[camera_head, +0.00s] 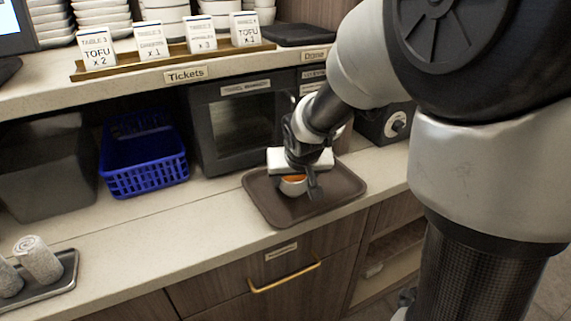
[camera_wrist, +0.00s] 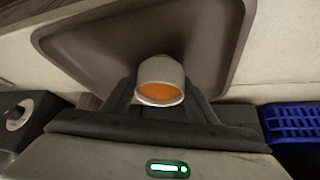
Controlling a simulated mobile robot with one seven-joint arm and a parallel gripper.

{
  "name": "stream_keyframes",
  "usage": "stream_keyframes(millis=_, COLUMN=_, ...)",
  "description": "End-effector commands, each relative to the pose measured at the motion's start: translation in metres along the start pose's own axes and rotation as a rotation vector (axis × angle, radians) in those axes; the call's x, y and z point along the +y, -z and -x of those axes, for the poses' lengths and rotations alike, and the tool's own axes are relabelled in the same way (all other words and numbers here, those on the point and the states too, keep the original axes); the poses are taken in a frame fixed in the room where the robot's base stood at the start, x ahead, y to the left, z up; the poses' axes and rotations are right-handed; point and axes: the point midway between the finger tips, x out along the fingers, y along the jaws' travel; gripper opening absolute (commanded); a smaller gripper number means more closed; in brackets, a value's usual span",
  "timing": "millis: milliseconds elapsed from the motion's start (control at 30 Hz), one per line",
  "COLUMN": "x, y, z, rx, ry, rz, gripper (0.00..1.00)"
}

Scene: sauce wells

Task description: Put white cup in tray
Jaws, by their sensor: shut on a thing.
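The white cup (camera_head: 293,187) has an orange inside and is between the fingers of my gripper (camera_head: 301,185). In the wrist view the cup (camera_wrist: 160,80) shows its orange inside, with a finger on each side of it, and my gripper (camera_wrist: 160,98) is shut on it. The brown tray (camera_head: 336,200) lies on the counter under my gripper and the cup. It also shows in the wrist view (camera_wrist: 90,47), behind the cup. I cannot tell whether the cup's base touches the tray.
A blue basket (camera_head: 146,174) and a dark grey bin (camera_head: 45,172) stand left of a towel warmer (camera_head: 238,117). A small tray (camera_head: 65,277) with rolled towels (camera_head: 38,259) is at the lower left. A shelf with ticket cards hangs above. The counter between is clear.

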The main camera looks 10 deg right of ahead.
Motion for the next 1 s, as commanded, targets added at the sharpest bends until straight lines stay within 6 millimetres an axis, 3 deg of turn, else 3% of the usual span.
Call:
stream_keyframes(millis=67, x=0.0, y=-0.002, z=-0.003, rx=0.001, ry=0.0, rz=0.0, gripper=0.2)
stream_keyframes(millis=100, x=0.0, y=-0.002, z=-0.003, rx=0.0, ry=0.0, rz=0.0, gripper=0.56)
stream_keyframes(millis=200, x=0.0, y=-0.001, z=-0.002, rx=0.0, ry=0.0, rz=0.0, gripper=0.71)
stream_keyframes(millis=600, x=0.0, y=0.002, z=0.006, rx=0.001, ry=0.0, rz=0.0, gripper=0.71)
stream_keyframes(millis=1000, x=0.0, y=0.003, z=0.087, rx=0.005, ry=0.001, rz=0.001, gripper=0.71)
